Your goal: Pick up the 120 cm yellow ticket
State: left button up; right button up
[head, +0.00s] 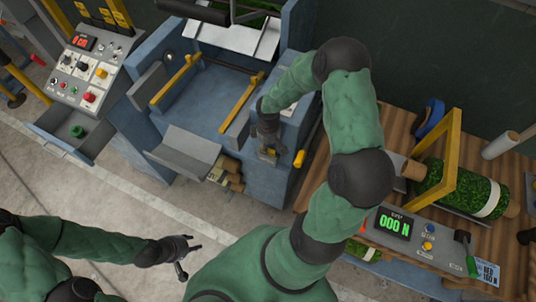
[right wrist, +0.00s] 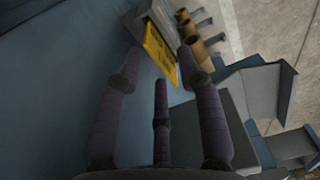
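The yellow ticket (right wrist: 160,52) with dark print sits at a grey holder (right wrist: 154,22) on the blue machine's face in the right wrist view. In the head view a small yellow patch, likely the same ticket (head: 267,153), shows just below my right gripper (head: 270,143). My right gripper's spread fingers (right wrist: 161,78) are open, with the ticket ahead of and between their tips, apparently apart from it. The print is too blurred to read a length. My left gripper (head: 184,258) is open and empty above the floor at lower left, away from the ticket.
A control panel (head: 92,68) with an open drawer stands left. A wooden bench (head: 515,235) at right holds a turf roll (head: 455,188) and a force display (head: 394,224).

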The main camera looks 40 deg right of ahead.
notch_tip(320, 180, down, 2)
jog(key=shift+f, duration=0.25)
grip_shut()
jog(key=shift+r, duration=0.1)
